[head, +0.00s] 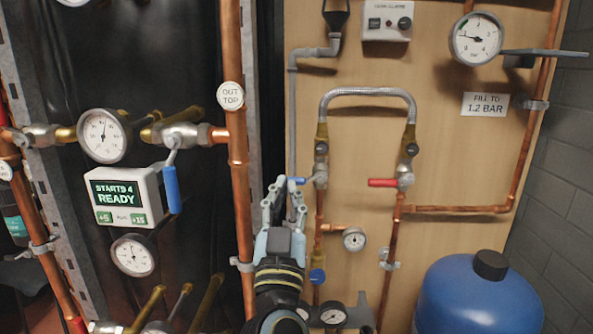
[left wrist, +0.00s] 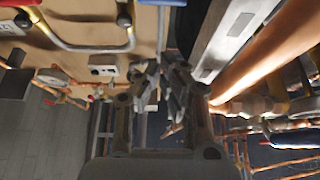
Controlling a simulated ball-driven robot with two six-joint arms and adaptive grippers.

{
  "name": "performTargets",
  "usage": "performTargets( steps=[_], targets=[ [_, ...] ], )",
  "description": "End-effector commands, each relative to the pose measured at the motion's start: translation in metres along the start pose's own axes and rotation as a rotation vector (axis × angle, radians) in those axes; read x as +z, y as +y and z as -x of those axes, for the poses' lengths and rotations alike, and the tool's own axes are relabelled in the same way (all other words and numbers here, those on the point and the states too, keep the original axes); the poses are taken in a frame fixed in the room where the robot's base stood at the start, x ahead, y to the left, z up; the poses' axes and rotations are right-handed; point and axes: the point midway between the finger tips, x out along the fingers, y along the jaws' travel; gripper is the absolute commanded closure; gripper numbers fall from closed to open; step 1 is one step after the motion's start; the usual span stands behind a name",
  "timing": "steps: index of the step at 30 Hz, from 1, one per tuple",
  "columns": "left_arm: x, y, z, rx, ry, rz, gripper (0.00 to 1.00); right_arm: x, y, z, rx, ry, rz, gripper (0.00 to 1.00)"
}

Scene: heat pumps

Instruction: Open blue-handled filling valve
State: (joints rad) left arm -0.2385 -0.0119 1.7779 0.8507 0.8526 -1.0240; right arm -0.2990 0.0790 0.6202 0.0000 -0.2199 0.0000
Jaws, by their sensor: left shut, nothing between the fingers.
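The filling valve's small blue handle (head: 299,180) lies level, pointing left from the valve body at the lower left end of the braided hose (head: 367,91). My left gripper (head: 285,195) is shut and empty, its fingers pointing up just below and in front of this handle. One fingertip overlaps the handle's left end in the head view; I cannot tell if they touch. In the left wrist view the shut fingers (left wrist: 163,80) are at the centre, and a blue strip, likely the handle (left wrist: 162,2), shows at the top edge. My right gripper is not in view.
A red-handled valve (head: 382,183) sits right of the blue one. A thick copper pipe (head: 237,150) and grey thin pipe (head: 292,120) run upright left of it. Another blue lever (head: 171,189) hangs farther left. A blue tank (head: 478,300) stands lower right.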

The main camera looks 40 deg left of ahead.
Motion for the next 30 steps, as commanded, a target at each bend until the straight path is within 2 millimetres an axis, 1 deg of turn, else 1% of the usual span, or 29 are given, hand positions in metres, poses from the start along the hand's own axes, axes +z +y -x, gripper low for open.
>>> performTargets(
  steps=[7,11,14,21,24,25,27,30],
  targets=[
    [0.000,0.000,-0.002,0.002,0.000,0.000,1.00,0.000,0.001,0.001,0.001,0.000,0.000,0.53],
    [-0.001,0.001,-0.015,0.003,0.002,-0.001,1.00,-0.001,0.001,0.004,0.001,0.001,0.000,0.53],
    [-0.002,0.001,-0.033,0.003,0.004,0.000,1.00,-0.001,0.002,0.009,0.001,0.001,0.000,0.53],
    [-0.002,0.001,-0.086,0.003,0.004,-0.002,1.00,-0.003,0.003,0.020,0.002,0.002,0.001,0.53],
    [-0.002,0.001,-0.105,0.003,0.002,-0.001,1.00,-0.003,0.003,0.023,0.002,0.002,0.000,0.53],
    [0.008,0.001,-0.096,0.003,-0.005,-0.003,1.00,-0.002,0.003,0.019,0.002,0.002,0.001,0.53],
    [0.018,0.001,-0.087,0.002,-0.005,-0.003,1.00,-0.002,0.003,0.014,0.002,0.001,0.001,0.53],
    [0.026,0.001,-0.081,0.002,-0.004,-0.002,1.00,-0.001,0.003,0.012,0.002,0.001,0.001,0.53]
  ],
)
